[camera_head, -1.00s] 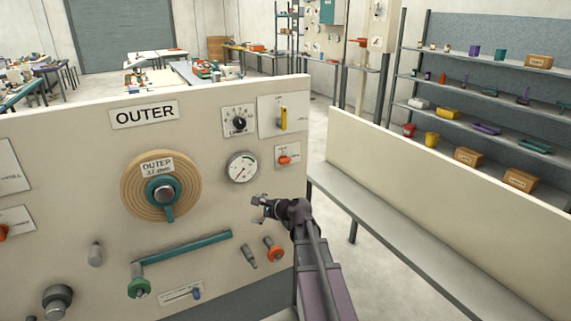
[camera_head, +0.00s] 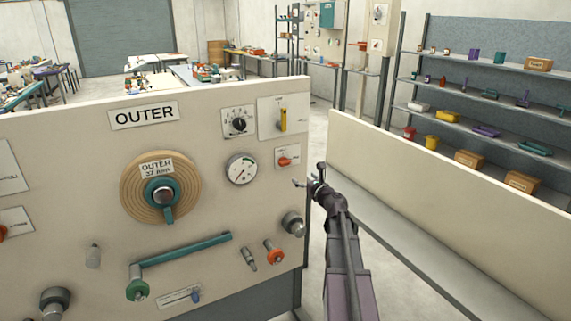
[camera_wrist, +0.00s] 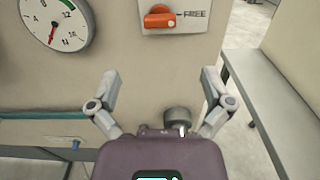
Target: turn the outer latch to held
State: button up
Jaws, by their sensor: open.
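The orange latch (camera_head: 286,161) sits on a small white plate near the right edge of the panel marked OUTER. In the wrist view the latch (camera_wrist: 160,19) is at the top middle, lying roughly level, with a pale tip at its right toward the word FREE. The upper part of its plate is cut off there. My gripper (camera_head: 307,182) is just right of and below the latch in the head view, near the panel's right edge. In the wrist view my gripper (camera_wrist: 160,80) has its fingers spread, with nothing between them, and is apart from the latch.
A round gauge (camera_head: 241,169) is left of the latch and a yellow switch (camera_head: 283,120) above it. A grey knob (camera_head: 293,223) sticks out below the latch. A teal bar (camera_head: 185,248) crosses the lower panel. A bench (camera_head: 400,245) stands to the right.

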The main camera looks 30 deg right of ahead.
aim_at(287, 163)
jog(key=w, duration=1.3)
jog(key=shift+w, duration=0.4)
jog(key=c, duration=1.1)
